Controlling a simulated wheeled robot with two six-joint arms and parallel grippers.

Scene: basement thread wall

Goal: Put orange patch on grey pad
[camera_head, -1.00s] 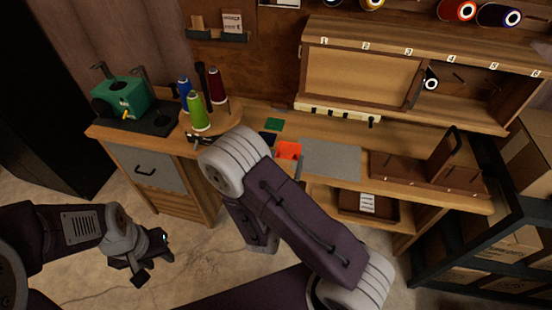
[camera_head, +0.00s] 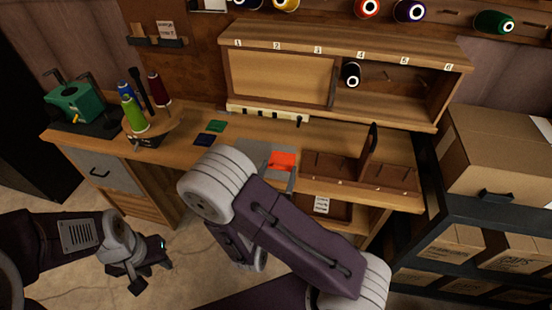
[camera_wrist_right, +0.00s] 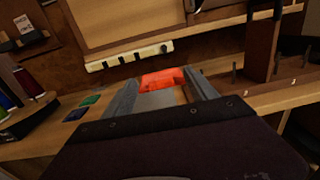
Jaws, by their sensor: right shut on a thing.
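The orange patch (camera_head: 284,160) is over the right part of the grey pad (camera_head: 252,154) on the bench. I cannot tell whether it touches the pad. In the right wrist view the patch (camera_wrist_right: 163,77) lies between the fingertips of my right gripper (camera_wrist_right: 160,82), which is shut on it. Part of the pad (camera_wrist_right: 156,99) shows between the fingers. My left gripper (camera_head: 148,275) is open and empty, low at the left, away from the bench.
A green patch (camera_head: 216,126) and a dark blue patch (camera_head: 205,139) lie left of the pad. A wooden divided tray (camera_head: 335,168) stands close on its right. A cubby shelf (camera_head: 280,75) rises behind.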

